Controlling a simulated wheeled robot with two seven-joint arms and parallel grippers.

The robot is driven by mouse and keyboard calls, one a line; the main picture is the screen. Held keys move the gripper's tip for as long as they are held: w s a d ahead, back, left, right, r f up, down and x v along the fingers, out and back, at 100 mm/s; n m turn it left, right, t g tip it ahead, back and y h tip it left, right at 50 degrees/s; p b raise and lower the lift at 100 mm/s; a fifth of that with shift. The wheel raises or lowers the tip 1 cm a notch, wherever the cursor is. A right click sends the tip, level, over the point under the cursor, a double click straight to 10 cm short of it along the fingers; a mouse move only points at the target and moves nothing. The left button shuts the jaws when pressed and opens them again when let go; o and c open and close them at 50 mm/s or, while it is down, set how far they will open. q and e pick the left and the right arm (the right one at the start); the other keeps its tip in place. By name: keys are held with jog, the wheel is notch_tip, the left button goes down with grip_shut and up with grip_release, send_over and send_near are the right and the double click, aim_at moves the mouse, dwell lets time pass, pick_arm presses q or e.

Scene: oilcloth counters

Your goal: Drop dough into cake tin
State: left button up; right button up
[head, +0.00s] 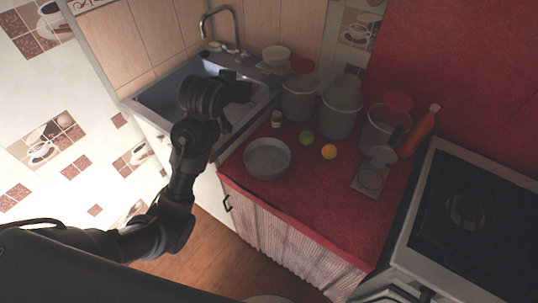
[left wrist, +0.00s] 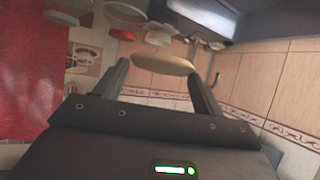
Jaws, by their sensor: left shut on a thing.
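The cake tin (head: 267,174) is a round grey metal pan. It stands upright on the red counter near its front left corner in the head view, and its inside looks empty. My left gripper (head: 236,94) is over the sink area, up and to the left of the tin. In the left wrist view the left gripper (left wrist: 160,62) is shut on a pale, flat, round piece, the dough (left wrist: 162,66), held between the fingertips. The dough is hard to make out in the head view. My right gripper is not in view.
The sink (head: 163,100) with its tap lies left of the red counter (head: 310,195). Several containers (head: 340,115), a green fruit (head: 306,137), an orange fruit (head: 329,152), a scale (head: 370,178) and an orange bottle (head: 420,130) stand behind and right of the tin. A stove (head: 475,205) is far right.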

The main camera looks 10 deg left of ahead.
pick_arm(q)
jog(key=w+d+f+m+h+p, duration=0.2)
jog(key=w+f+p, duration=0.25)
jog(key=f, duration=0.45)
jog(key=m+h+p, duration=0.2)
jog(key=p, duration=0.2)
send_over(260, 165)
notch_tip(260, 165, down, 13)
jog(key=shift+g, duration=0.4)
notch_tip(260, 165, down, 6)
jog(key=b, duration=0.6)
jog(key=shift+w+r, duration=0.1)
jog(key=o, duration=1.2)
jog(key=b+v, duration=0.1)
jog(key=v, duration=1)
